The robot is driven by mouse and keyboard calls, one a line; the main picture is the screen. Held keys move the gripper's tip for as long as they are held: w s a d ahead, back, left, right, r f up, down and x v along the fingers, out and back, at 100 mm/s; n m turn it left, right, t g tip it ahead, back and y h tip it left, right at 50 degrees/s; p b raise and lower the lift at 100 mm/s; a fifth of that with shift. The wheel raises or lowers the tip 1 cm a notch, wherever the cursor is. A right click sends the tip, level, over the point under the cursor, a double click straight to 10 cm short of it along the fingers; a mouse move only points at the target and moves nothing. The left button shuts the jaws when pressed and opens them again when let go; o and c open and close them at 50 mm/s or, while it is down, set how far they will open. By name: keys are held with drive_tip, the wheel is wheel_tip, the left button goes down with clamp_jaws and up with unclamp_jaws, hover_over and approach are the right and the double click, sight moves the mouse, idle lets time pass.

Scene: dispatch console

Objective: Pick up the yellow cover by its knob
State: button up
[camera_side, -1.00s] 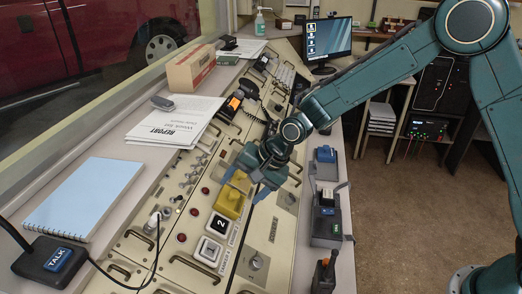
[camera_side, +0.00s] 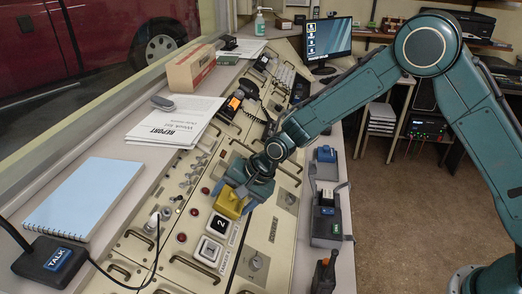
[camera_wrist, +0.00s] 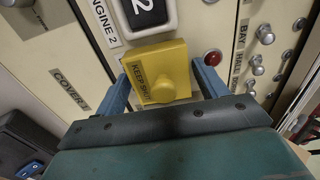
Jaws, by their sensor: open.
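The yellow cover (camera_side: 228,204) sits on the sloping console panel, beside the white-framed button marked 2 (camera_side: 220,224). In the wrist view the cover (camera_wrist: 176,56) carries a "KEEP SHUT" label, and its round yellow knob (camera_wrist: 162,92) faces the camera. My gripper (camera_side: 241,192) is low over the cover and hides its far part in the side view. In the wrist view my gripper (camera_wrist: 163,76) is open, with one blue finger on each side of the cover and knob. Gaps show between the fingers and the knob.
A red lamp (camera_wrist: 212,57) is close to the right finger in the wrist view. Button 1 (camera_side: 209,250), metal handles and several knobs line the panel. A blue notebook (camera_side: 84,197) lies at left.

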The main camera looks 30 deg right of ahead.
drive_tip(key=shift+c, duration=0.2)
idle(0.3)
drive_tip(key=c, duration=0.7)
wheel_tip(320, 180, up, 20)
idle(0.5)
idle(0.5)
